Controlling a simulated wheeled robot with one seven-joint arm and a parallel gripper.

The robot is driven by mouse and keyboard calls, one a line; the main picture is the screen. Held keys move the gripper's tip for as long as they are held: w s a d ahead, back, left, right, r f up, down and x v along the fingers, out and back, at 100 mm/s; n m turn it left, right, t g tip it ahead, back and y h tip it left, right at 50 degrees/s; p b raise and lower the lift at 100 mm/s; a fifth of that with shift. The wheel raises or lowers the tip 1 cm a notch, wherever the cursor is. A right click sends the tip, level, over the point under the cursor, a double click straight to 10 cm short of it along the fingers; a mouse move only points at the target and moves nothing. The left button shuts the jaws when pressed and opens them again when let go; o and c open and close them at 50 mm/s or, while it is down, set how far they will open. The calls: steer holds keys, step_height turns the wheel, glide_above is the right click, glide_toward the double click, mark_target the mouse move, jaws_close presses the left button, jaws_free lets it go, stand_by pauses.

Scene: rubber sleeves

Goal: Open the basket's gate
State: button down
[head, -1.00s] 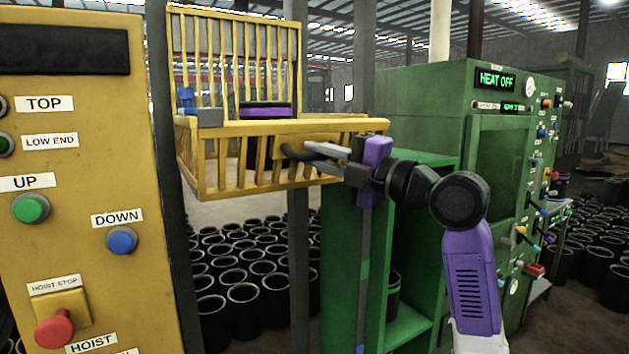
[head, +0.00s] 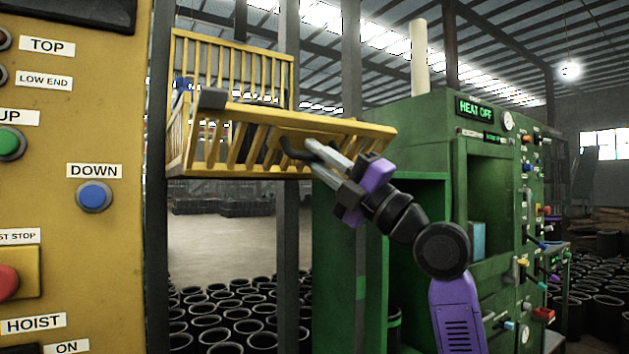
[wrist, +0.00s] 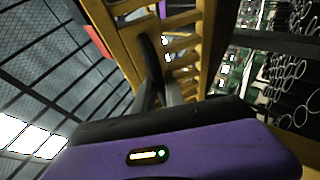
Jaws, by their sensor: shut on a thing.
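The yellow barred basket (head: 176,150) hangs at the upper left of the head view. Its gate (head: 372,131) is a yellow barred panel across the near side. The gate stands at an angle to the basket, its left end with a grey block (head: 212,99) out towards me. My gripper (head: 309,150) comes from the right and is shut on the gate's dark handle (head: 290,154). In the wrist view the handle (wrist: 152,62) lies at my fingers (wrist: 161,92), against the yellow bars. The fingers partly hide the grip.
A yellow hoist panel (head: 75,135) with buttons stands close on the left. A green heater cabinet (head: 430,135) stands on the right behind my arm. Grey posts (head: 287,240) rise behind the basket. Many black sleeves (head: 225,310) cover the floor below.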

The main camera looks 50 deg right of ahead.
step_height(320, 180, down, 5)
steer(key=b, duration=0.8)
steer(key=shift+s+r, duration=0.1)
steer(key=shift+s, duration=0.05)
steer(key=c, duration=1.4)
jaws_free()
steer(key=v, duration=0.8)
